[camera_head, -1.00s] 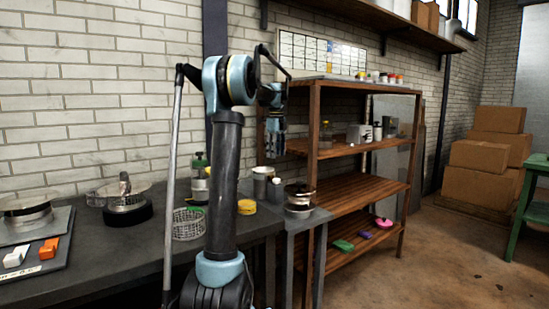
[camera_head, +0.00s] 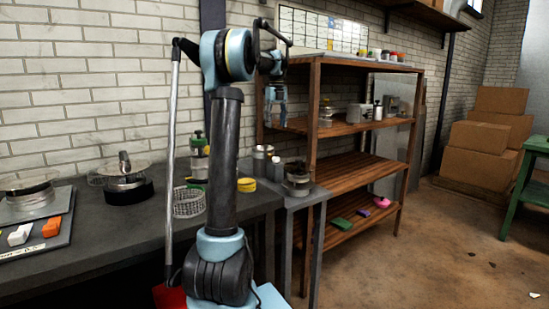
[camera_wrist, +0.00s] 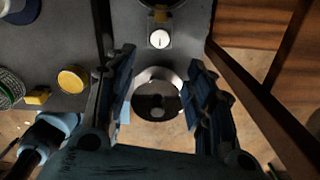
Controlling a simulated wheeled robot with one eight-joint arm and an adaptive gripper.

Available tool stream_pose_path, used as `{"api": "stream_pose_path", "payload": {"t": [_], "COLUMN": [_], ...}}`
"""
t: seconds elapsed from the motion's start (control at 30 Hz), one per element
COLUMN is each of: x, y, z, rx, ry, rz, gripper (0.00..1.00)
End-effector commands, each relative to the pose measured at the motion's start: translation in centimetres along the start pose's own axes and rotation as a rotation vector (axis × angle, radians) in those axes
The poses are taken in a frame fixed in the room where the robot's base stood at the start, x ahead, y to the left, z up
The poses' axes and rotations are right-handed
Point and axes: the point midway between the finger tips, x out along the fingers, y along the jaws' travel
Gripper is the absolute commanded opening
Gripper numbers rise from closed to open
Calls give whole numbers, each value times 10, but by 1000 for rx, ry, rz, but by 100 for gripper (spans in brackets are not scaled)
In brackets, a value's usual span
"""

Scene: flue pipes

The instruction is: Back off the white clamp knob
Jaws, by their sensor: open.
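A white piece (camera_head: 19,235) lies beside an orange piece (camera_head: 51,228) on a dark board at the left end of the bench, in the head view. The white piece looks like the clamp knob, but it is too small to be sure. A round metal pipe fitting (camera_head: 30,201) stands behind them on the same board. My gripper (camera_head: 276,122) is open and empty, pointing down, far to the right of the white piece. In the wrist view my gripper (camera_wrist: 162,95) has its fingers spread above a round metal pot.
The metal pot (camera_head: 298,181) sits on a small side table beside the bench. A wire basket (camera_head: 188,201) and a yellow disc (camera_head: 246,184) are on the bench's right part. A wooden shelf (camera_head: 345,168) stands close to the right. Cardboard boxes (camera_head: 483,140) are stacked farther off.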

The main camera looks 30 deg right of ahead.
Motion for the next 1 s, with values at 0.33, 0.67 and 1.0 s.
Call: {"api": "stream_pose_path", "payload": {"t": [0.33,0.67,1.0], "x": [60,118,155], "y": [0,0,0], "z": [0,0,0], "rx": [-2,-2,-3], "ry": [0,0,0], "rz": [0,0,0], "gripper": [49,49,49]}}
